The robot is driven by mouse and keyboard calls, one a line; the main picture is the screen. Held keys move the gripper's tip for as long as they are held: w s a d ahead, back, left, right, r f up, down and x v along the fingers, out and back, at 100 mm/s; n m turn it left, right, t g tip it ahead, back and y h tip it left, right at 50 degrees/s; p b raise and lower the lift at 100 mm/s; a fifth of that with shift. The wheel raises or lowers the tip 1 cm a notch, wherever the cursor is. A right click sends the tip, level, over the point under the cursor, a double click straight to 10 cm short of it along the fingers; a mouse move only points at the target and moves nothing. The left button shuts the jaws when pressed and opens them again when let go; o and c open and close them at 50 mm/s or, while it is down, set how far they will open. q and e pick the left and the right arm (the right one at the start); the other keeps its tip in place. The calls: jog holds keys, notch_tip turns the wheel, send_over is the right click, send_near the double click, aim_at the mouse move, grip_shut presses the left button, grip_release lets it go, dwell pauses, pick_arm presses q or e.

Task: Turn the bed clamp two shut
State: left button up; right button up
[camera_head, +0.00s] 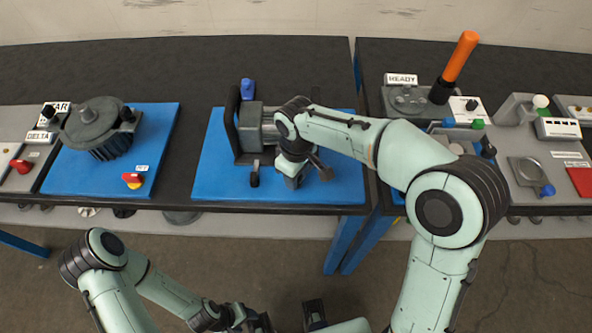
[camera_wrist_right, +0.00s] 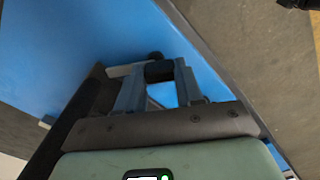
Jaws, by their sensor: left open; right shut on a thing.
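The grey motor (camera_head: 258,130) stands on a blue board, with a black clamp lever (camera_head: 254,178) at its front. My right gripper (camera_head: 293,182) reaches down just right of it and hides part of it. In the right wrist view, my right gripper (camera_wrist_right: 158,74) is shut on a dark clamp handle (camera_wrist_right: 156,58) above the blue board. I take this for bed clamp two, but no label shows. How far it is turned cannot be seen. My left gripper (camera_head: 258,321) is open at the bottom edge, away from the bench.
The blue board (camera_head: 212,180) has bare room at left. Another blue board (camera_head: 75,178) holds a round dark unit (camera_head: 97,128) and a red-yellow switch (camera_head: 133,180). A READY panel (camera_head: 401,79) and an orange handle (camera_head: 461,57) stand at right. A gap separates the benches.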

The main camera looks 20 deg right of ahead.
jog(key=n+p, duration=0.1)
jog(key=n, duration=0.2)
jog(key=shift+r+n, duration=0.15)
jog(key=shift+n, duration=0.15)
pick_arm(q)
jog(key=shift+w+r+p, duration=0.35)
jog(key=shift+w+r, duration=0.1)
jog(key=shift+r, duration=0.35)
jog(key=shift+w+r+p, duration=0.35)
jog(key=shift+w+r, duration=0.05)
jog(key=shift+r, duration=0.4)
pick_arm(e)
jog(key=shift+d+n, duration=0.1)
jog(key=shift+n, duration=1.6)
jog(key=o, duration=1)
jog(key=shift+o, duration=0.2)
jog(key=shift+s, duration=0.1)
pick_arm(q)
jog(key=shift+w+r+p, duration=0.8)
jog(key=shift+r+p, duration=0.15)
jog(key=shift+r, duration=0.2)
pick_arm(e)
notch_tip(320, 180, up, 13)
